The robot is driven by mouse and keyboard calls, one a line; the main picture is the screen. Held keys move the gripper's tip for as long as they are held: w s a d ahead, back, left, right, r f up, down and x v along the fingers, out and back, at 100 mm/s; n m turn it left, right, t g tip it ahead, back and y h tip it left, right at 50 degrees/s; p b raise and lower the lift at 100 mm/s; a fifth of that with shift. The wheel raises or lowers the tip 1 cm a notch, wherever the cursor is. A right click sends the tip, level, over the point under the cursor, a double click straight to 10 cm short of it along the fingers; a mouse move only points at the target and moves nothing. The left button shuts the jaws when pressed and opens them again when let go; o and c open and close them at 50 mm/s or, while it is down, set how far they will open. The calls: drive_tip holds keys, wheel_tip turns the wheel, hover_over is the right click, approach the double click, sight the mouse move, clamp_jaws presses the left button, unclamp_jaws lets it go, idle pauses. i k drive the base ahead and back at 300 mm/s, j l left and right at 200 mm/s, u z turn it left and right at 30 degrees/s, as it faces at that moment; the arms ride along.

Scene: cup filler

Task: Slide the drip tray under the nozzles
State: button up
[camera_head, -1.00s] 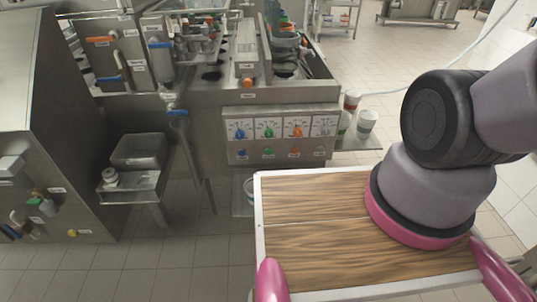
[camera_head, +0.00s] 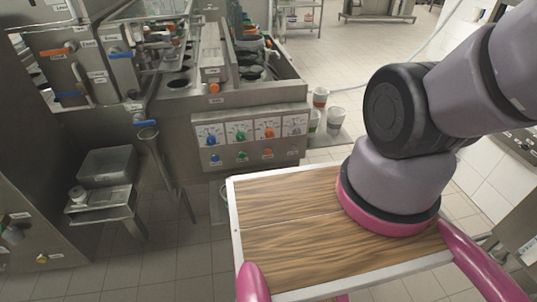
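The steel filling machine (camera_head: 190,110) stands ahead, with pipes and orange and blue handles at its upper left and round dark holes in its top (camera_head: 177,84). I cannot make out the nozzle tips. No drip tray can be told for certain. A grey metal bin (camera_head: 108,163) and a small white-topped jar stand on or beside a low steel stand (camera_head: 105,205) at the left, in front of the machine. My arm rises from my wood-topped base at the right and leaves the picture. My gripper is not in view.
A front panel with coloured knobs (camera_head: 250,135) faces me, close beyond my base. Cups (camera_head: 320,98) stand on a side shelf to its right. A steel cabinet (camera_head: 35,225) fills the lower left. Tiled floor (camera_head: 175,265) shows free between cabinet and my base.

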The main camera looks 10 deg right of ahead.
sight(136, 103)
drive_tip(key=l+u, duration=0.35)
drive_tip(key=k+l+u, duration=0.15)
drive_tip(key=u, duration=0.15)
drive_tip(key=k+l+u, duration=0.15)
drive_tip(key=l+u, duration=0.2)
drive_tip(key=i+j+u, duration=0.1)
drive_tip(key=i, duration=0.3)
drive_tip(key=i+j+u, duration=0.1)
drive_tip(key=i+j, duration=0.15)
drive_tip(key=i, duration=0.15)
